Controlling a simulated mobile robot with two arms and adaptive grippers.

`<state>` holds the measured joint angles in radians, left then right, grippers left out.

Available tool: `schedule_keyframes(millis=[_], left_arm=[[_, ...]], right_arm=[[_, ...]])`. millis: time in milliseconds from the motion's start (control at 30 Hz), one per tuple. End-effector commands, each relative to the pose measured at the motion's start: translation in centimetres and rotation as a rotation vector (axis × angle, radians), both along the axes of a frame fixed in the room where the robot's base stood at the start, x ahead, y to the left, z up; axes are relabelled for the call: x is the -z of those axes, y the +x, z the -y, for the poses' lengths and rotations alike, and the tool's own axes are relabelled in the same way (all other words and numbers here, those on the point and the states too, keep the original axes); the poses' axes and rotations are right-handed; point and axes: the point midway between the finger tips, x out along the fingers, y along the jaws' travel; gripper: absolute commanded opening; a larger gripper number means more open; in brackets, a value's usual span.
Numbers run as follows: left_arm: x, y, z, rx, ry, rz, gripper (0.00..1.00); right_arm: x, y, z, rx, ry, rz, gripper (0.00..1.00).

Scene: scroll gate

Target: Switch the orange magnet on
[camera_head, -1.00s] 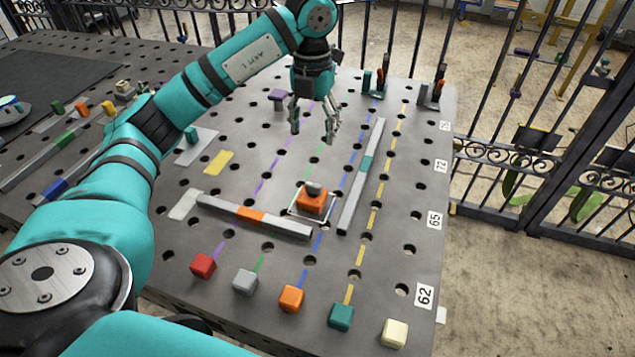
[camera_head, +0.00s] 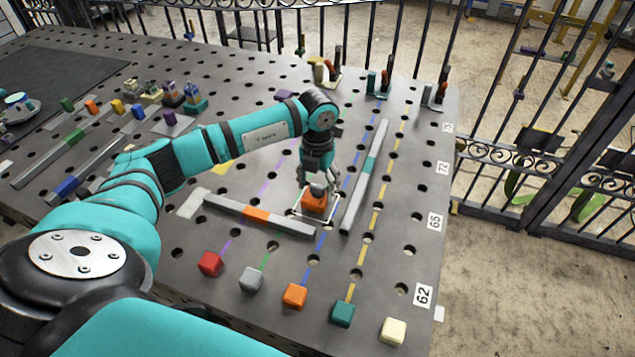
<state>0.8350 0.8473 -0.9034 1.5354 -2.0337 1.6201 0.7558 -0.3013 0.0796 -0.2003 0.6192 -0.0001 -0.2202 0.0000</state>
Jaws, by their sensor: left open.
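The orange magnet (camera_head: 314,204) is a small orange block with a grey knob on top. It sits inside a white outlined square on the perforated table, between two grey bars. My left gripper (camera_head: 319,184) is open and right over the magnet, with its fingers pointing down around the knob. The fingers partly hide the knob, and I cannot tell whether they touch it. My right gripper is not in view.
A grey bar with an orange band (camera_head: 257,215) lies left of the magnet, and one with a teal band (camera_head: 368,165) lies to its right. Coloured cubes, such as the orange cube (camera_head: 294,295), line the near edge.

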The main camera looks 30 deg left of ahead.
Motion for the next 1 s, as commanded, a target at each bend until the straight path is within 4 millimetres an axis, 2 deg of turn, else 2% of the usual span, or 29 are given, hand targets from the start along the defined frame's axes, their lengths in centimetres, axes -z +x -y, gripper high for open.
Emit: schedule_keyframes(millis=[367,800,1000], left_arm=[[0.64,0.02,0.03,0.001,-0.001,0.001,0.62],[0.6,0.01,0.02,0.0,0.0,0.001,0.06],[0.59,0.01,0.01,-0.015,0.0,0.001,0.06]], right_arm=[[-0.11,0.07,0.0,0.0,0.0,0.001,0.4],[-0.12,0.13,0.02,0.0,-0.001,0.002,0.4],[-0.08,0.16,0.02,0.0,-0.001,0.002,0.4]])
